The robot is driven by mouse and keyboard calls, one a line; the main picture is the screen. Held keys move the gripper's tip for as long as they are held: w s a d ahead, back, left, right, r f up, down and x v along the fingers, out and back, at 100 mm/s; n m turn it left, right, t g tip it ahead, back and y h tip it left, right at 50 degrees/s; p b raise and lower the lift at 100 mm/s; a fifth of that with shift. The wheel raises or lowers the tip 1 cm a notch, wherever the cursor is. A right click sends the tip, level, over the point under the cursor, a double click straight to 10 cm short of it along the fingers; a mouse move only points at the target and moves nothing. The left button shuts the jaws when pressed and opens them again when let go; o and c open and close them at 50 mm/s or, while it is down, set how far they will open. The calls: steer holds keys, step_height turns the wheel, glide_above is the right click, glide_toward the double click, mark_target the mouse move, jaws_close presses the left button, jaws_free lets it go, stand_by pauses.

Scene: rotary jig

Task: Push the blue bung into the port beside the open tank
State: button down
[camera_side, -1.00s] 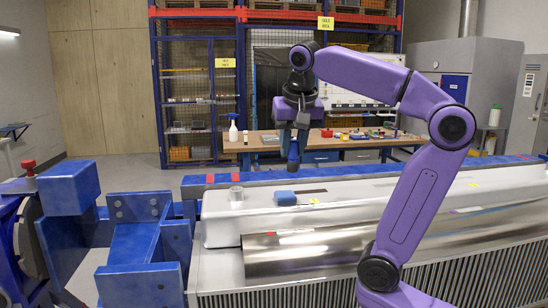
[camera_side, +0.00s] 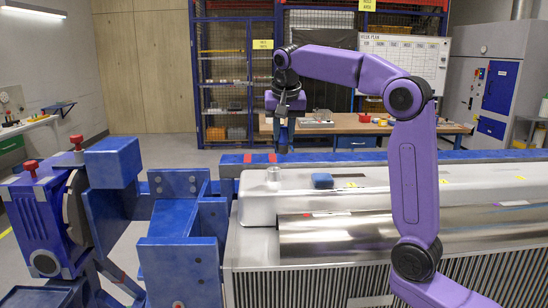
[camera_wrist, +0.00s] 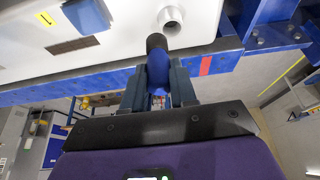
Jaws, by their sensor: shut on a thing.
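My gripper (camera_side: 284,128) is shut on the blue bung (camera_side: 283,145), which hangs down with a dark tip. In the wrist view my gripper's fingers (camera_wrist: 158,88) clasp the bung (camera_wrist: 158,68) from both sides. A short silver tube (camera_side: 273,175), which looks like the port, stands on the white casing (camera_side: 380,200). In the wrist view its round open end (camera_wrist: 170,16) shows just beyond the bung's dark tip. The bung appears apart from it, above and slightly right in the side view. I cannot tell which part is the open tank.
A blue block (camera_side: 322,181) sits on the casing right of the tube and also shows in the wrist view (camera_wrist: 88,15). A blue rail (camera_side: 350,157) with red marks runs behind. Large blue brackets (camera_side: 180,255) stand left. A metal roller (camera_side: 335,234) lies in front.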

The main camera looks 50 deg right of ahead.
steer(key=shift+w+d+f, duration=0.1)
steer(key=shift+w+f, duration=0.55)
steer(key=shift+f, duration=0.7)
steer(key=shift+w+d+f, duration=0.15)
steer(key=shift+w+f, duration=0.55)
steer(key=shift+f, duration=0.6)
steer(key=shift+w+d+f, duration=0.1)
steer(key=shift+w+f, duration=0.55)
steer(key=shift+f, duration=0.7)
steer(key=shift+f, duration=0.2)
steer(key=c, duration=0.9)
jaws_free()
steer(key=shift+r, duration=0.1)
